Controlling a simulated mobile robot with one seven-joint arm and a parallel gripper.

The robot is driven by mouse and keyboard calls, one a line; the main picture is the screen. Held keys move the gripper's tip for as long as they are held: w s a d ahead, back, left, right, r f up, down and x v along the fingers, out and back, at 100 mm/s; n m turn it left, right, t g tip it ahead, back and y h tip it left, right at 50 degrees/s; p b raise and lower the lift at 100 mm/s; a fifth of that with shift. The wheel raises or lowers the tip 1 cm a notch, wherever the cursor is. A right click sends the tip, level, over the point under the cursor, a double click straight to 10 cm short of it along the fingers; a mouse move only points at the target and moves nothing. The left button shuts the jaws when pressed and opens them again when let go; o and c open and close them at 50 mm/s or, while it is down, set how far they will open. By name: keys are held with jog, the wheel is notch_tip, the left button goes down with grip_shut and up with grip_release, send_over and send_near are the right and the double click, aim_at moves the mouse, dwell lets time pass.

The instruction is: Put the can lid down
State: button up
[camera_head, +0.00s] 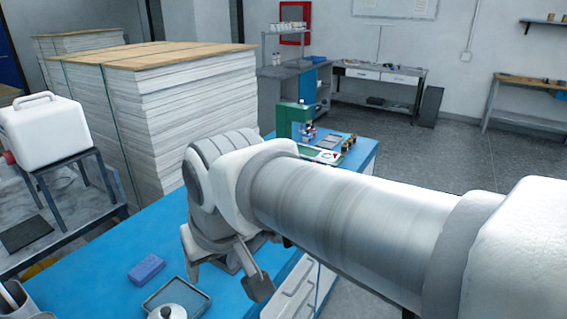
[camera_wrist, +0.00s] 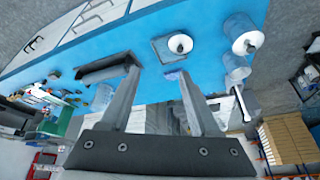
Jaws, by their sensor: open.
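A pale, round can lid with a small knob (camera_head: 172,311) shows at the bottom edge of the head view, cut off by the frame. It appears to lie on a shallow grey tray (camera_head: 203,299) on the blue bench. In the wrist view a pale round piece that looks like this lid (camera_wrist: 180,44) sits on the dark tray (camera_wrist: 161,51). The lid is apart from both fingers.
A blue block (camera_head: 146,268) lies behind the tray. A can-like container (camera_wrist: 240,28) with a pale round part stands beside the tray. A long dark object (camera_wrist: 104,68) lies near one fingertip in the wrist view. Blue bench top (camera_head: 110,290) is bare left of the block.

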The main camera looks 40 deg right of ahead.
jog(key=shift+s+d+f+n+t, duration=0.1)
jog(key=shift+s+d+n+t, duration=0.1)
jog(key=shift+s, duration=0.7)
jog(key=shift+s+d+n+t, duration=0.1)
jog(key=shift+s+d+t, duration=0.1)
jog(key=shift+s, duration=0.7)
